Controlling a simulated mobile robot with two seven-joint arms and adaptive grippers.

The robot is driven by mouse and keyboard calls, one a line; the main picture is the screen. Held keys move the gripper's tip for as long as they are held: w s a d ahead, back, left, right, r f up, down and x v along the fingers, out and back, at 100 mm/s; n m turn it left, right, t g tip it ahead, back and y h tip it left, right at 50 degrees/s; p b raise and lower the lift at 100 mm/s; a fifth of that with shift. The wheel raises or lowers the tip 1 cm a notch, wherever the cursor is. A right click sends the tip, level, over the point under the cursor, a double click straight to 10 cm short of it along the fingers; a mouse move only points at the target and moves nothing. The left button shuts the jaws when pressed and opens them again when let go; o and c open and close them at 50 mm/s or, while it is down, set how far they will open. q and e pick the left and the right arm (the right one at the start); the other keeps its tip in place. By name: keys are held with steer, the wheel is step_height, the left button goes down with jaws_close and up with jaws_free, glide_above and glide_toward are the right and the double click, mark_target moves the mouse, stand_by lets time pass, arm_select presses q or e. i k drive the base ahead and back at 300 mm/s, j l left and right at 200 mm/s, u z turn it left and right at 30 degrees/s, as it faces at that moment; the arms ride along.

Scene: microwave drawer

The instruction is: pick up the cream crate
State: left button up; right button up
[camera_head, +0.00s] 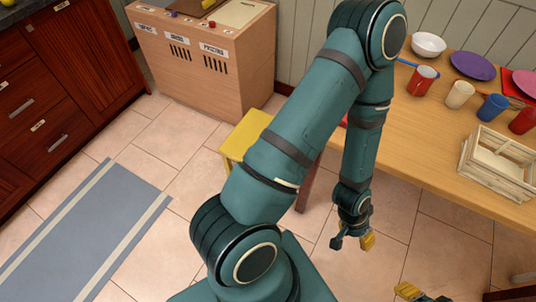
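The cream crate (497,183) is a slatted, open-topped box near the front edge of the wooden table, at the right of the head view. It sits upright and nothing holds it. My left gripper (353,242) hangs pointing down over the floor, in front of the table and well left of the crate. Its dark finger and yellow finger stand apart with nothing between them. My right gripper (421,294) shows only in part at the bottom edge, below and left of the crate; its opening is not clear.
The table (428,155) also holds a white bowl (428,44), purple plate (472,65), red cup (422,81), cream cup (459,94) and blue cup (491,108) behind the crate. A yellow stool (243,133) stands left of the table. Tabletop left of the crate is clear.

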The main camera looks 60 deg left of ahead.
mark_target(501, 175)
steer(key=i+l+u, duration=0.25)
steer(key=i+l, duration=0.15)
steer(key=l, duration=0.2)
steer(key=i+l+u, duration=0.15)
steer(key=l+z, duration=0.15)
steer(key=z, duration=1.2)
steer(key=i+j+u, duration=0.1)
steer(key=u, duration=1.35)
steer(key=i+j, duration=0.05)
